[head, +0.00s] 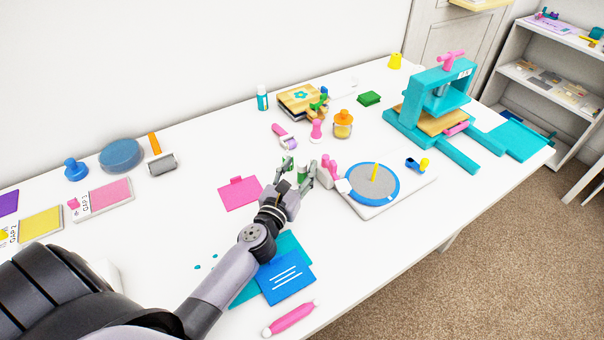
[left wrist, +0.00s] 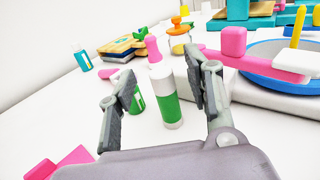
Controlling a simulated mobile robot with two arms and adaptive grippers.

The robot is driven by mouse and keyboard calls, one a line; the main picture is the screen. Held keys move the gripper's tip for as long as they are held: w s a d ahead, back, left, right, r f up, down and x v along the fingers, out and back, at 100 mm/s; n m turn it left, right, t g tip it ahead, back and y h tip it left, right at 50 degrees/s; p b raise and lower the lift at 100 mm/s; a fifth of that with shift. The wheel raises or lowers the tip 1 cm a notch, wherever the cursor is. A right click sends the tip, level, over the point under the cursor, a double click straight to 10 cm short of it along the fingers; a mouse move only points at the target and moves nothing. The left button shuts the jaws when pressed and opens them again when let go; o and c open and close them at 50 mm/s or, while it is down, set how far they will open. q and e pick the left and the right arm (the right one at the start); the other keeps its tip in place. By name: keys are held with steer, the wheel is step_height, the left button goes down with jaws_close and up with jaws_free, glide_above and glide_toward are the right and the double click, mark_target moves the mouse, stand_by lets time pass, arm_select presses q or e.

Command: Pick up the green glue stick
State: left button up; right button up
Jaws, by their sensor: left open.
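The green glue stick (left wrist: 165,100), a white cylinder with a green band, stands upright on the white table in the left wrist view. It shows small in the head view (head: 302,174), partly hidden by my gripper. My left gripper (left wrist: 163,88) is open, with one finger on each side of the stick in the picture. I see a gap on both sides and no clear contact. In the head view my left gripper (head: 301,172) is low over the middle of the table. My right gripper is not in view.
A second green-and-white item (left wrist: 137,104) is partly behind the left finger. A pink-handled tool (head: 328,171) and a round turntable (head: 390,196) are close on the right. A pink stamp (head: 316,129) and orange-lidded jar (head: 343,124) stand behind. A teal press (head: 440,105) is farther right.

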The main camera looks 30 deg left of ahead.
arm_select(q)
steer(key=shift+w+a, duration=0.1)
steer(key=shift+w, duration=1.05)
jaws_close()
